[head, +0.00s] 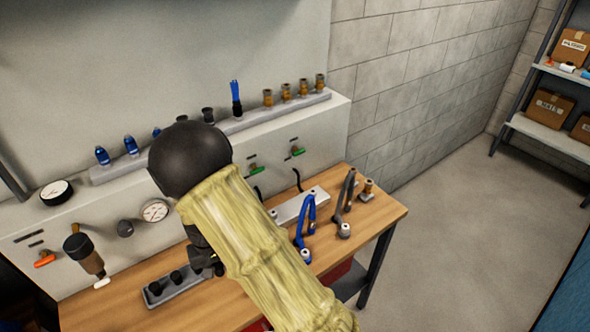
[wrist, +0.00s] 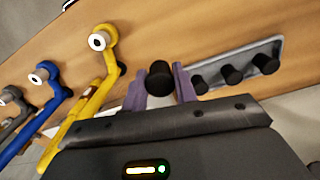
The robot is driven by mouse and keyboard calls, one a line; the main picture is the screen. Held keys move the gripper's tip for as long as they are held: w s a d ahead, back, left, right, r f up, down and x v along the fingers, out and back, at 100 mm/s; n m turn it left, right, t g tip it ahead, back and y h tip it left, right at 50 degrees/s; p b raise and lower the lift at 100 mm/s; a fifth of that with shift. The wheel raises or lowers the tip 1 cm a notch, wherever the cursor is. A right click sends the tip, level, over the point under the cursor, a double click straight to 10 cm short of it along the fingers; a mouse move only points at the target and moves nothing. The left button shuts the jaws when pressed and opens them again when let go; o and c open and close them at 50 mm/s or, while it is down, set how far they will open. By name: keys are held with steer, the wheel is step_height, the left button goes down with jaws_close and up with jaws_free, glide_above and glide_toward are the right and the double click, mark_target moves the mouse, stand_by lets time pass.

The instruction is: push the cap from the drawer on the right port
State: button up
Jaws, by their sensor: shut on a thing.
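My gripper (wrist: 161,86) shows two purple fingers in the wrist view, shut on a black round cap (wrist: 160,78). In the head view my gripper (head: 207,262) is a dark shape over the bench, partly hidden by my yellow-sleeved arm; the cap is not clear there. A grey tray (wrist: 242,51) with several black caps lies to the right of the fingers in the wrist view. The tray also shows at the bench front in the head view (head: 180,293). I cannot make out the drawer, or which fitting is the right port.
The wooden bench (head: 385,212) carries a blue hose arm (head: 309,215) and a grey one (head: 345,196). A yellow hose arm (wrist: 109,67) stands left of the fingers. The wall ledge behind holds blue, black and brass fittings. A gauge (head: 155,210) sits on the panel.

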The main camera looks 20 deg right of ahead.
steer(key=w+d+f+p, duration=0.1)
steer(key=d+p, duration=0.6)
steer(key=d, duration=0.8)
steer(key=shift+w+d+f+m, duration=0.15)
steer(key=shift+w+d+m, duration=0.1)
steer(key=shift+m, duration=0.05)
steer(key=shift+d, duration=0.1)
